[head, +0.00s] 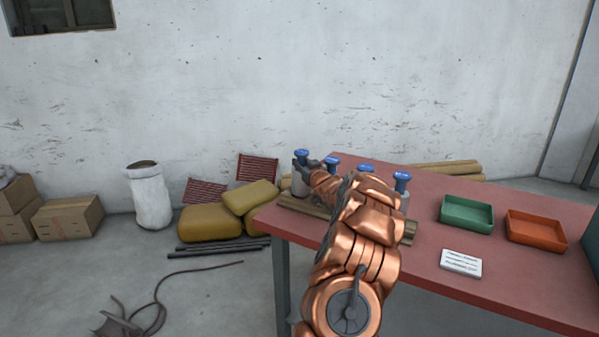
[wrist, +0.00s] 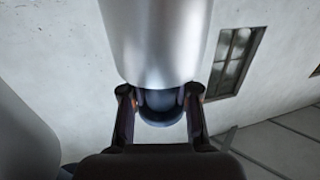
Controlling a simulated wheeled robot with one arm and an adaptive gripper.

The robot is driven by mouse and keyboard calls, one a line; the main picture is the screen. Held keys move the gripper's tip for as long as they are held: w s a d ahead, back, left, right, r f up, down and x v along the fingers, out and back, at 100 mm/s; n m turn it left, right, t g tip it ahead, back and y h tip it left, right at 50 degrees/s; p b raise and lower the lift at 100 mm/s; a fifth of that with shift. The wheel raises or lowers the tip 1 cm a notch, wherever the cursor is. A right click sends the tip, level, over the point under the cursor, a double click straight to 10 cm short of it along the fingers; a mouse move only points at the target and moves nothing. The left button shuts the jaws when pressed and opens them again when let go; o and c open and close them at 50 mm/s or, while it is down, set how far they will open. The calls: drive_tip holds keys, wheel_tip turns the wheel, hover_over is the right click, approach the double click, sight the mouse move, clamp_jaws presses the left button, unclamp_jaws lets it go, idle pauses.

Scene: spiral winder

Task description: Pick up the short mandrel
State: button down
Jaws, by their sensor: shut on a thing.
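My gripper (head: 308,164) is at the left end of a row of blue-topped mandrels on the red table. It is shut on the leftmost mandrel (head: 299,185), just under its blue top. In the wrist view, my gripper (wrist: 159,93) has a finger on each side of the dark blue end, and the smooth silver body (wrist: 158,40) of this mandrel stretches away beyond. Three other blue tops (head: 332,162), (head: 366,168), (head: 402,177) show to the right, their bodies mostly hidden by my arm. I cannot compare the mandrels' lengths, nor tell whether the held one touches its support.
A wooden rack (head: 303,207) lies along the table's left side. A green tray (head: 467,213), an orange tray (head: 536,230) and a white card (head: 461,263) lie on the red table (head: 510,275) to the right. Tan rolls (head: 448,167) lie behind the table.

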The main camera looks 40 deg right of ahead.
sight(305, 156)
wheel_tip(305, 156, up, 3)
drive_tip(key=shift+r, duration=0.15)
drive_tip(key=shift+s+a+r, duration=0.1)
drive_tip(key=shift+s+r, duration=0.05)
drive_tip(key=shift+s, duration=0.05)
drive_tip(key=w+a+r+b+v, duration=0.1)
drive_tip(key=a+b+v, duration=0.15)
drive_tip(key=v, duration=1.25)
wheel_tip(305, 156, up, 5)
drive_tip(key=shift+s+a+r+p, duration=0.15)
drive_tip(key=shift+s+p, duration=0.05)
drive_tip(key=shift+p, duration=0.9)
